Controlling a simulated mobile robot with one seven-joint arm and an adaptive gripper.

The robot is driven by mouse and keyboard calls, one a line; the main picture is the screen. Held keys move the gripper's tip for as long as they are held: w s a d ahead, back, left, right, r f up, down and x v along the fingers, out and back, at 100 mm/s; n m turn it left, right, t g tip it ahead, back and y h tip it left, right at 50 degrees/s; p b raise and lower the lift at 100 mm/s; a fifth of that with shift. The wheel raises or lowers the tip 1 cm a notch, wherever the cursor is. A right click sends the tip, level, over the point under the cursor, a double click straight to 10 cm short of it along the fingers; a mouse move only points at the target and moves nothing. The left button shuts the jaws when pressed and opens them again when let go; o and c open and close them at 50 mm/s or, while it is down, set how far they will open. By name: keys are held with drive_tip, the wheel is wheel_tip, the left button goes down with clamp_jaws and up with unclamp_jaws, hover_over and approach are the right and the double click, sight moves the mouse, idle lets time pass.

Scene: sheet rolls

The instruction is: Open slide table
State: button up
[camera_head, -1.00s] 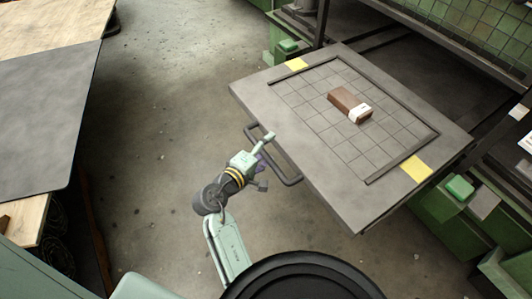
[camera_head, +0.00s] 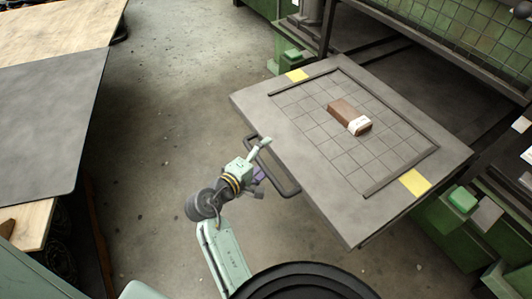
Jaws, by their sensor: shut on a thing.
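The slide table (camera_head: 285,122) is a grey slab with a grid, dark edge strips and yellow patches. It stands out from the green machine on the right. A dark bar handle (camera_head: 291,189) runs along its near left edge. My gripper (camera_head: 262,160) is at the far end of this handle and is shut on it. The fingers partly hide that end of the handle. A brown block with a white label (camera_head: 349,116) lies on the grid.
A wooden table with a dark mat (camera_head: 45,120) stands at the left. Bare concrete floor (camera_head: 170,110) lies between it and the slide table. The green machine frame (camera_head: 440,215) borders the right side.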

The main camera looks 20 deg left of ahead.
drive_tip(key=shift+s+a+r+p, duration=0.15)
drive_tip(key=shift+s+r, duration=0.25)
drive_tip(key=shift+r, duration=0.2)
drive_tip(key=shift+s+a+r+p, duration=0.15)
drive_tip(key=shift+s+r, duration=0.25)
drive_tip(key=shift+r, duration=0.2)
drive_tip(key=shift+c, duration=0.2)
drive_tip(key=shift+s+r+t, duration=0.2)
drive_tip(key=shift+s+t, duration=0.1)
drive_tip(key=shift+s, duration=0.05)
drive_tip(key=shift+c, duration=1.1)
drive_tip(key=shift+s, duration=0.35)
drive_tip(key=c, duration=0.4)
drive_tip(key=shift+f+p+v, duration=0.25)
drive_tip(key=shift+p+v, duration=0.25)
drive_tip(key=shift+v, duration=0.75)
drive_tip(key=shift+f+p+v, duration=0.2)
drive_tip(key=shift+p+v, duration=0.3)
drive_tip(key=shift+v, duration=0.75)
drive_tip(key=shift+f+p+v, duration=0.25)
drive_tip(key=shift+p+v, duration=0.25)
drive_tip(key=shift+v, duration=0.8)
drive_tip(key=shift+c, duration=0.2)
drive_tip(key=shift+s+r+p, duration=0.1)
drive_tip(key=shift+s+p, duration=0.05)
drive_tip(key=shift+p, duration=0.2)
